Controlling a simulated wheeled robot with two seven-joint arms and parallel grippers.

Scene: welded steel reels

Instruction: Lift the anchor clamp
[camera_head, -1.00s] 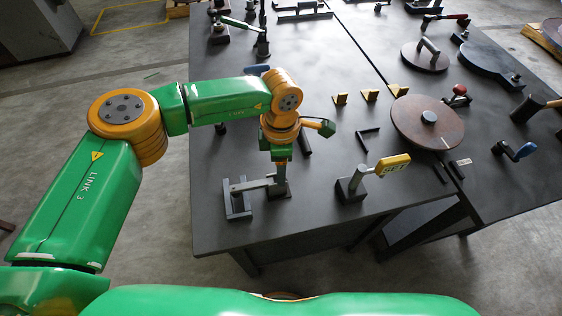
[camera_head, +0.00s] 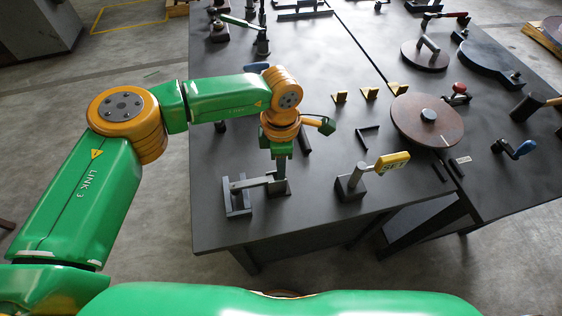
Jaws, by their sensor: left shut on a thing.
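A grey steel piece that looks like the anchor clamp (camera_head: 238,203) is at the near left corner of the dark table. It has an upright frame on the left and a bar running right to a dark block under my gripper. My left gripper (camera_head: 279,177) points down at the right end of this bar and is shut on it. The fingertips are small and partly hidden, so the exact grip is hard to see. The piece appears at table level; I cannot tell any gap beneath it. My right gripper is not in view.
A post with a yellow SET sign (camera_head: 390,162) stands just right of the gripper. Farther right are a brown round disc (camera_head: 410,124), a black angle piece (camera_head: 367,136) and small yellow brackets (camera_head: 370,93). The table's front edge is close by.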

